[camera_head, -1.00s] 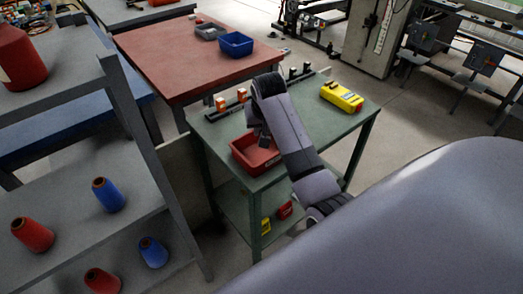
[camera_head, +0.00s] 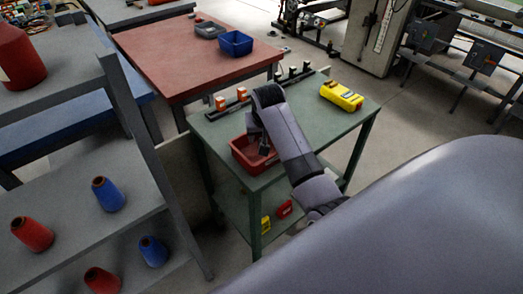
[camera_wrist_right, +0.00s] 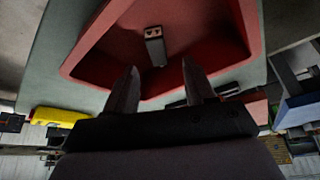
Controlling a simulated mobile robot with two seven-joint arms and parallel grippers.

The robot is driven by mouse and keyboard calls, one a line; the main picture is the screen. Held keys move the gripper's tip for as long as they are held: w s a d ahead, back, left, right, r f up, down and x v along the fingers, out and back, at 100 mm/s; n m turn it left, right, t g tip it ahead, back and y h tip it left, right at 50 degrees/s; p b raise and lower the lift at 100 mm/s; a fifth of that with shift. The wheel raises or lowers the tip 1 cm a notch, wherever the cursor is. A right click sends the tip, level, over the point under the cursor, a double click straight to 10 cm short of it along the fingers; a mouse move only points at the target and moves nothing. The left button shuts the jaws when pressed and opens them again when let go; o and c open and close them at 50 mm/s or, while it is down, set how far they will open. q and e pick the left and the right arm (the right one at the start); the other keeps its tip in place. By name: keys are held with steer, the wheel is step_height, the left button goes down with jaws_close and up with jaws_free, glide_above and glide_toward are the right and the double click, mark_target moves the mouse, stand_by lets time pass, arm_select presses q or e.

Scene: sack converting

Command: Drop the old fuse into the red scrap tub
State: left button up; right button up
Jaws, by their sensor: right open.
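The red scrap tub (camera_head: 243,160) sits on the near left part of the green table; its floor and rim fill the upper part of the right wrist view (camera_wrist_right: 100,42). The old fuse (camera_wrist_right: 155,50), a small dark grey block with a lighter end, shows inside the tub's outline in the wrist view. I cannot tell whether it rests on the tub floor. My right gripper (camera_wrist_right: 160,77) is open, its two fingers apart over the tub, with the fuse clear of the fingertips. In the head view the right gripper (camera_head: 264,146) hangs over the tub, partly hidden by my arm. My left gripper is not in view.
The green table (camera_head: 320,125) also carries a dark rail with orange blocks (camera_head: 241,94) at the back and a yellow device (camera_head: 341,96) at the right. A red-topped table (camera_head: 190,55) with a blue bin (camera_head: 235,43) stands behind. A grey rack (camera_head: 70,180) with thread cones is at left.

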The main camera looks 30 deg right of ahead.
steer(key=v, duration=0.7)
stand_by(0.6)
